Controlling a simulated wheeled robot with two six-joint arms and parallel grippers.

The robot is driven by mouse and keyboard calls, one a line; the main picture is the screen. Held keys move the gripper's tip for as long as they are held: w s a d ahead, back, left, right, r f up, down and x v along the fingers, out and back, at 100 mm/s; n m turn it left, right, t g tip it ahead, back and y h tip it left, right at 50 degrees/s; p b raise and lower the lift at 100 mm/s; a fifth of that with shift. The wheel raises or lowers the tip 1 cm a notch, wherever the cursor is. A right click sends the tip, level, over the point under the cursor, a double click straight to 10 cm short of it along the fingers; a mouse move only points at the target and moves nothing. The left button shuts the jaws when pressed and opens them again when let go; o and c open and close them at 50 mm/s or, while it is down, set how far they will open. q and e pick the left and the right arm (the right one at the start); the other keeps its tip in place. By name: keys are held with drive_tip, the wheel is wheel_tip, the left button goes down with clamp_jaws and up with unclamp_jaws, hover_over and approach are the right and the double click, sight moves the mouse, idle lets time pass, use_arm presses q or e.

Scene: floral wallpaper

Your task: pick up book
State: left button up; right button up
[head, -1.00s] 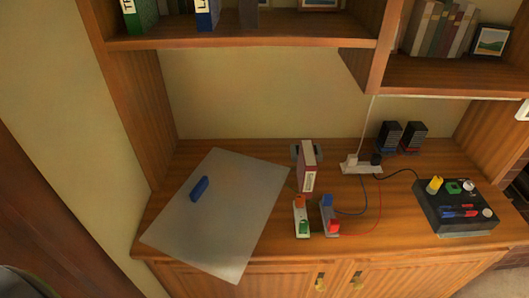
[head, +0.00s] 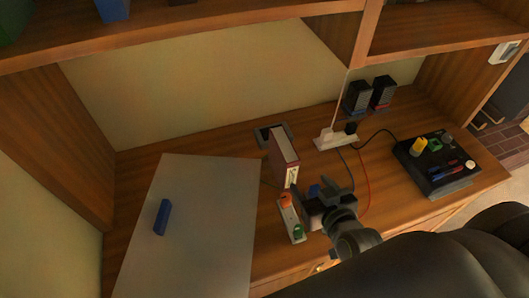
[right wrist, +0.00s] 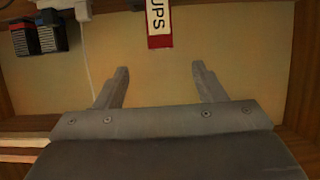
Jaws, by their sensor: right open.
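A red book (head: 285,152) with a white label on its spine stands upright at the middle of the wooden desk, against a dark holder (head: 266,133). My right gripper (head: 322,203) is low over the desk, in front of the book and a little to its right. In the right wrist view the open, empty fingers (right wrist: 160,72) point toward the book's red and white spine (right wrist: 159,22). The spine lies beyond the fingertips, roughly centred between them. My left gripper is not in view.
A white switch strip (head: 291,220) stands close left of my right gripper. A power strip (head: 336,137) with cables lies behind it. A black box (head: 436,160) with coloured items is at the right. A grey sheet with a blue block (head: 162,217) covers the left.

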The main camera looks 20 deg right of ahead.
sight(295, 163)
drive_tip(key=p+x, duration=0.2)
drive_tip(key=x, duration=0.9)
drive_tip(key=shift+w+d, duration=0.15)
drive_tip(key=shift+w, duration=0.1)
drive_tip(key=shift+w+f+p, duration=0.15)
drive_tip(key=shift+w+p, duration=0.2)
drive_tip(key=shift+w, duration=0.2)
drive_tip(key=x, duration=0.3)
drive_tip(key=shift+p, duration=0.35)
drive_tip(key=shift+w+f, duration=0.25)
drive_tip(key=shift+w, duration=0.25)
drive_tip(key=shift+c, duration=0.2)
clamp_jaws()
